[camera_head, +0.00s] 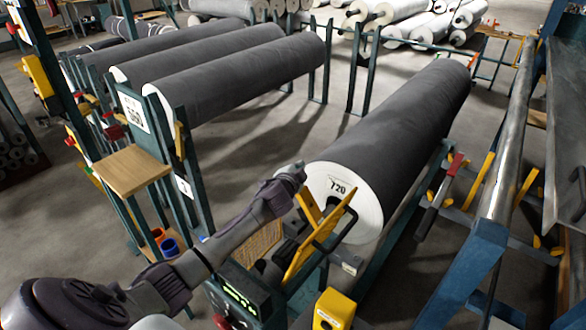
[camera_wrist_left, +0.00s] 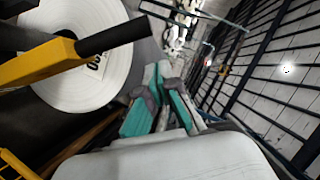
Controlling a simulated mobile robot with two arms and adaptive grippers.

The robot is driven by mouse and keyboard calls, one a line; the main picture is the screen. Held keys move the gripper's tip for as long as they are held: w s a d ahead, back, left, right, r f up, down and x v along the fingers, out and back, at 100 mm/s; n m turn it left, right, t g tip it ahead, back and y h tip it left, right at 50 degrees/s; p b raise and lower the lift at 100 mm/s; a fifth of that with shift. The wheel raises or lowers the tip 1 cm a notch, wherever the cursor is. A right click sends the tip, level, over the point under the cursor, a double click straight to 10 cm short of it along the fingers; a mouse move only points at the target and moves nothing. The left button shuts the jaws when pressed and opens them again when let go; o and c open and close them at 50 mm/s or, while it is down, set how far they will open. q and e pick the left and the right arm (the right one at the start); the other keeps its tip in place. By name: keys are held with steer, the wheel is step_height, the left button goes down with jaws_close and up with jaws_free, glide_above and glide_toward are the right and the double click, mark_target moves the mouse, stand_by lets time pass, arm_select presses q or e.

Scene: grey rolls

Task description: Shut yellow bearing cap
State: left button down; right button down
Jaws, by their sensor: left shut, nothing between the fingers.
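The yellow bearing cap (camera_head: 303,248) stands tilted up at the near end of the grey roll (camera_head: 385,130), which has a white end face marked 720. A dark bent handle (camera_head: 343,222) sticks out beside the cap. In the left wrist view, a yellow bar (camera_wrist_left: 38,62) with a black grip (camera_wrist_left: 112,37) crosses in front of the roll's white end (camera_wrist_left: 100,92). My left gripper (camera_head: 297,172) is shut and empty, just above and left of the cap, close to the roll's end face. Its teal fingers (camera_wrist_left: 158,92) also show in the wrist view, apart from the black grip.
A dark control box (camera_head: 240,290) with green lights and a yellow box (camera_head: 333,310) stand below the cap. Several grey rolls (camera_head: 235,75) lie on a rack at the back left, with a wooden shelf (camera_head: 130,170) at its front. Metal rails (camera_head: 510,150) run along the right.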

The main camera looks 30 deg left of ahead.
arm_select(q)
steer(key=shift+s+a+f, duration=0.15)
steer(key=shift+a+f, duration=0.2)
steer(key=shift+a, duration=0.15)
steer(key=shift+s+a+f, duration=0.1)
steer(key=shift+a+f, duration=0.2)
steer(key=shift+a, duration=0.2)
arm_select(e)
steer(key=shift+r, duration=0.2)
